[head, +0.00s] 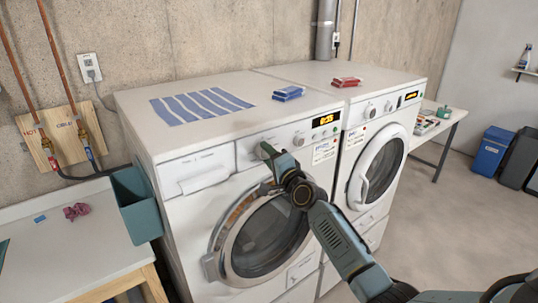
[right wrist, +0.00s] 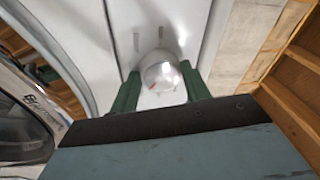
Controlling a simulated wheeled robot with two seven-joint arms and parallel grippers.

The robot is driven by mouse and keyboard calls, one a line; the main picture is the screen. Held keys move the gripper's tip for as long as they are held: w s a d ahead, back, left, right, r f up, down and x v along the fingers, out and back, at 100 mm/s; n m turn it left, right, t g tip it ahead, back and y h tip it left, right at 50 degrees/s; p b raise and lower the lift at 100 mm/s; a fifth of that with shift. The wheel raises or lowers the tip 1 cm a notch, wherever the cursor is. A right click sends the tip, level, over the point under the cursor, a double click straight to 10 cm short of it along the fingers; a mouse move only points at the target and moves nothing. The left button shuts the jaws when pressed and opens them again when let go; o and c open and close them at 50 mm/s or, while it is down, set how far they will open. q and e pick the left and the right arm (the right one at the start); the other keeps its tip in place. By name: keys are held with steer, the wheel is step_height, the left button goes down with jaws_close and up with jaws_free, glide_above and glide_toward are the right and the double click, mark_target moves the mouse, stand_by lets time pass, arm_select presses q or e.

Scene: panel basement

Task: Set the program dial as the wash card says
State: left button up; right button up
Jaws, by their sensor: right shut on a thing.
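The washing machine (head: 190,140) is the nearer white machine, with a round glass door. My right gripper (head: 268,152) is at its front panel and mostly hides the program dial in the head view. In the right wrist view the silver dial (right wrist: 160,70) has a small red mark and sits between the two green fingers of my right gripper (right wrist: 160,88), which is shut on it. A lit display (head: 326,119) is right of the dial; its digits are too small to read surely. A small white card (head: 325,149) is on the front; its text is unreadable. My left gripper is out of view.
A second white machine (head: 383,160) stands to the right. A striped blue cloth (head: 200,105), blue packs (head: 288,93) and red packs (head: 345,81) lie on top. A teal bin (head: 137,205) hangs at the left by a table (head: 75,255).

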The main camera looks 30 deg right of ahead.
steer(key=shift+m, duration=0.4)
steer(key=o, duration=1)
steer(key=shift+s, duration=0.1)
steer(key=s+f+b, duration=0.1)
steer(key=s, duration=1.2)
steer(key=shift+a+f, duration=0.15)
steer(key=shift+f, duration=0.05)
